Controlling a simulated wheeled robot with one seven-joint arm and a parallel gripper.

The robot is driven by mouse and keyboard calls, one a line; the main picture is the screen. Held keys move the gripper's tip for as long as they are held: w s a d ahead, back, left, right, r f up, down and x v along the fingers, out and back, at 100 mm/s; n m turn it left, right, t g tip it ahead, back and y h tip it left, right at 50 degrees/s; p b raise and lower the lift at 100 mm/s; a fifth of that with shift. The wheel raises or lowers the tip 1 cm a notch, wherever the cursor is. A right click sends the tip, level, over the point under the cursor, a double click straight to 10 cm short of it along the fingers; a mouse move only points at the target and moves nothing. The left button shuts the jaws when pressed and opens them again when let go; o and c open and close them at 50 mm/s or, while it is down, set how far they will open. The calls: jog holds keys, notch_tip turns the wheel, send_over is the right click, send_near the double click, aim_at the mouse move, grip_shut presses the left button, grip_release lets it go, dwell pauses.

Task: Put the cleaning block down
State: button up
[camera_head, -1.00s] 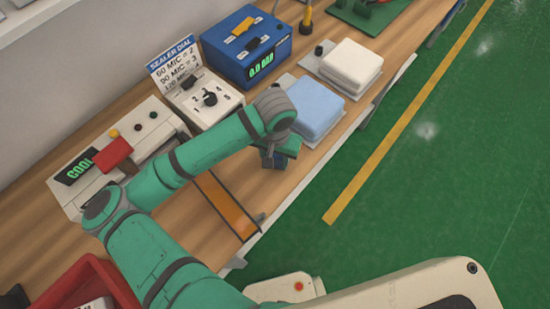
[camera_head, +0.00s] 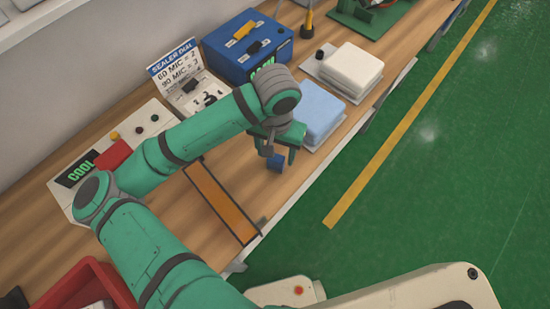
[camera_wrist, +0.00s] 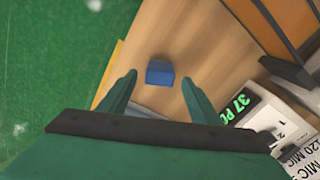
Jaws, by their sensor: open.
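A small blue block (camera_head: 275,162), which I take to be the cleaning block, rests on the wooden bench near its front edge. In the wrist view the blue block (camera_wrist: 160,73) lies on bare wood, a little beyond my fingertips and between their lines. My gripper (camera_head: 277,156) is above the block, pointing down. In the wrist view my gripper (camera_wrist: 158,80) has its two green fingers spread wide apart, with nothing between them. The fingers stand clear of the block on both sides.
An orange strip in a dark frame (camera_head: 222,203) lies left of the block. Blue pads (camera_head: 320,108) and white pads (camera_head: 352,68) are stacked to the right. A blue machine (camera_head: 246,50) and a dial box stand behind. A red bin (camera_head: 85,285) is at lower left.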

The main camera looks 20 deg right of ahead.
aim_at(276, 158)
notch_tip(276, 158, up, 4)
jog(key=shift+w+f, duration=0.1)
jog(key=shift+r, duration=0.45)
